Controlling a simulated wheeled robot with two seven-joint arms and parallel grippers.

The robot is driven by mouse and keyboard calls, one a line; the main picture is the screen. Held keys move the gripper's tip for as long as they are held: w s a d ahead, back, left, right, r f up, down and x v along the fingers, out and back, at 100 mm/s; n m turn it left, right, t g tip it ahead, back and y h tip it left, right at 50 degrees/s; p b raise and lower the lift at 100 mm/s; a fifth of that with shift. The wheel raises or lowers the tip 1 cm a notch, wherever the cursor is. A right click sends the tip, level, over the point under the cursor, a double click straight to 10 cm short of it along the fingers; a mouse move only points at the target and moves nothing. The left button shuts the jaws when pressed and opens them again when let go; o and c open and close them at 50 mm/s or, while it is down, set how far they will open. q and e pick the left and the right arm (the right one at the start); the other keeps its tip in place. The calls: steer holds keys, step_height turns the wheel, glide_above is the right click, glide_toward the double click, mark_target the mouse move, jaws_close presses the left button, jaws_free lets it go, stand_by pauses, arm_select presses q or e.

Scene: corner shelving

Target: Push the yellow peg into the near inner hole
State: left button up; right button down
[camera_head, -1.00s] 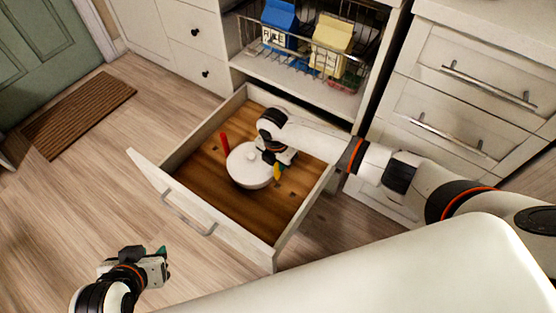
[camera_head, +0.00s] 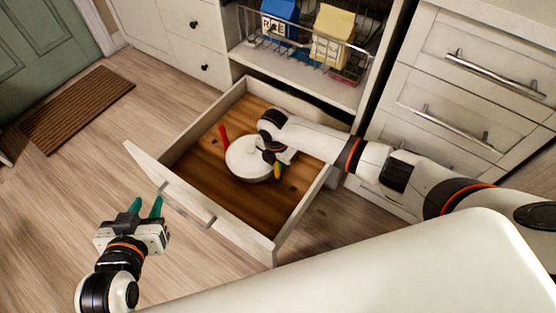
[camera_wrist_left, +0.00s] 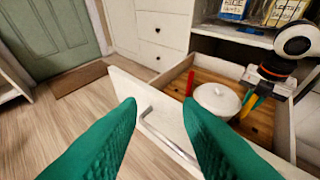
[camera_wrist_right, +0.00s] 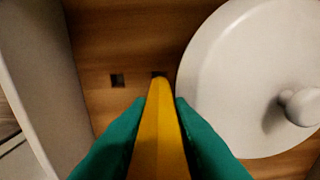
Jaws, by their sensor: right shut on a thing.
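The yellow peg (camera_wrist_right: 157,130) is between the green fingers of my right gripper (camera_wrist_right: 158,125), which is shut on it. In the right wrist view its far end meets a dark square hole (camera_wrist_right: 158,75) beside the white pot; how deep it sits I cannot tell. A second square hole (camera_wrist_right: 117,80) shows empty to the left. In the head view the yellow peg (camera_head: 278,170) shows below my right gripper (camera_head: 274,160), inside the drawer. A red peg (camera_head: 223,137) stands upright left of the pot. My left gripper (camera_head: 147,207) is open and empty outside the drawer front.
The white lidded pot (camera_head: 249,160) stands in the open wooden drawer (camera_head: 230,201), close to the yellow peg. The drawer front (camera_head: 168,197) has a bar handle. A wire basket with cartons (camera_head: 331,38) is on the shelf above.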

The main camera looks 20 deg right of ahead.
stand_by(0.8)
steer(key=shift+p, duration=0.3)
arm_select(q)
steer(key=shift+s+a+f+g+y, duration=0.15)
steer(key=shift+s+a+f+g, duration=0.1)
steer(key=shift+s+f+g, duration=0.3)
steer(key=shift+s+a+f+g+y, duration=0.15)
steer(key=shift+s+a+f+g, duration=0.1)
steer(key=shift+s+f+g, duration=0.25)
steer(key=shift+s+f, duration=0.1)
arm_select(e)
steer(key=shift+p, duration=0.35)
arm_select(q)
steer(key=shift+s+a+f+g, duration=0.2)
steer(key=shift+s+f+g, duration=0.25)
steer(key=shift+s, duration=0.1)
steer(key=shift+s+a+f+g, duration=0.2)
steer(key=shift+s+f+g, duration=0.2)
steer(key=shift+s, duration=0.15)
steer(key=shift+s+a+y, duration=0.1)
steer(key=shift+y, duration=0.2)
arm_select(e)
steer(key=shift+m, duration=0.3)
arm_select(q)
steer(key=shift+s+a+f+g+p, duration=0.3)
steer(key=shift+s+g, duration=0.15)
steer(key=shift+s, duration=0.2)
steer(key=shift+s+a+f+g+p, duration=0.15)
steer(key=shift+s+f+g, duration=0.1)
steer(key=shift+s+g, duration=0.3)
